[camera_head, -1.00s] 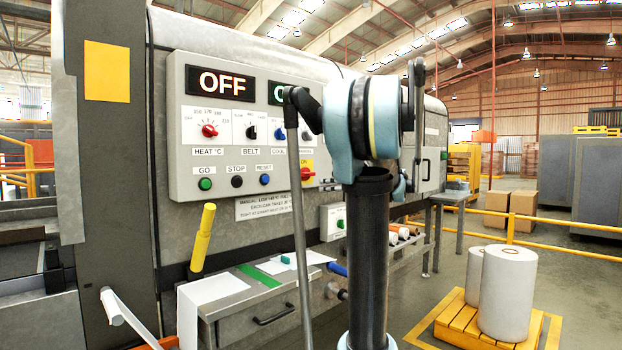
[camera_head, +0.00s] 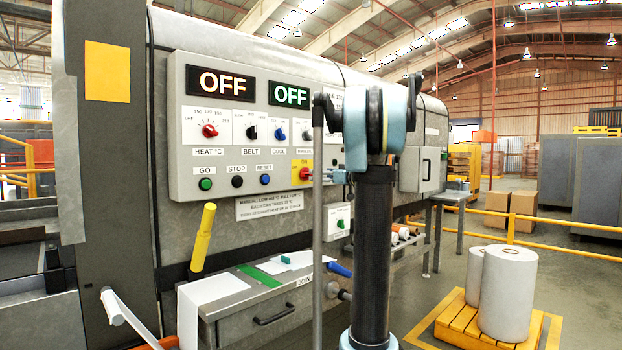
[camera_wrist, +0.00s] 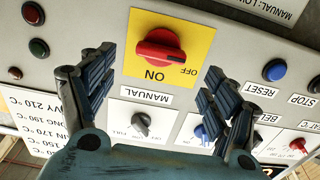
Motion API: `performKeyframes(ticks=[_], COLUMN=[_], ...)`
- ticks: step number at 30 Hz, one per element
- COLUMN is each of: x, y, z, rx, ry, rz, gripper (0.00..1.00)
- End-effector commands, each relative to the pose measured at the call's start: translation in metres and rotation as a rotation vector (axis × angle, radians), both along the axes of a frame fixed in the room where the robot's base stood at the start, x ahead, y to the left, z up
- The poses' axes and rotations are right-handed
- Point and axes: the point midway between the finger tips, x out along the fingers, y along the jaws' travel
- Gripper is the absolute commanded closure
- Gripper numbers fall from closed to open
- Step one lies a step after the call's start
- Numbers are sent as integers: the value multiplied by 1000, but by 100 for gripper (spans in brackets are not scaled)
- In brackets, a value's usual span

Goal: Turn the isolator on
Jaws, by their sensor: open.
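The isolator is a red rotary knob (camera_wrist: 158,48) on a yellow plate (camera_wrist: 200,38). In the wrist view the panel appears upside down, with ON printed below the knob and OFF to its lower right. The knob's grip bar lies roughly crosswise, towards the OFF side. My gripper (camera_wrist: 158,72) is open and empty, one finger on each side of the plate, with the knob between and slightly beyond the tips. No contact shows. In the head view the yellow plate (camera_head: 302,166) is partly hidden by my arm.
The grey control panel (camera_head: 232,185) carries several knobs and buttons. The MANUAL knob (camera_wrist: 141,123) sits close to the isolator, between my fingers. Two displays (camera_head: 221,83) read OFF. A steel drawer table (camera_head: 230,300) and a yellow lever (camera_head: 203,237) stand below the panel.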

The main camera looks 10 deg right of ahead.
Motion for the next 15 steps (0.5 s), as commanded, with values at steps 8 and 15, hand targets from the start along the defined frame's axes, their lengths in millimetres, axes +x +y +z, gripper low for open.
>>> performKeyframes(ticks=[8,15], x=[36,51], y=[27,38], z=[0,0], rx=[0,0], ry=[0,0], rz=[2,1], gripper=[20,20])
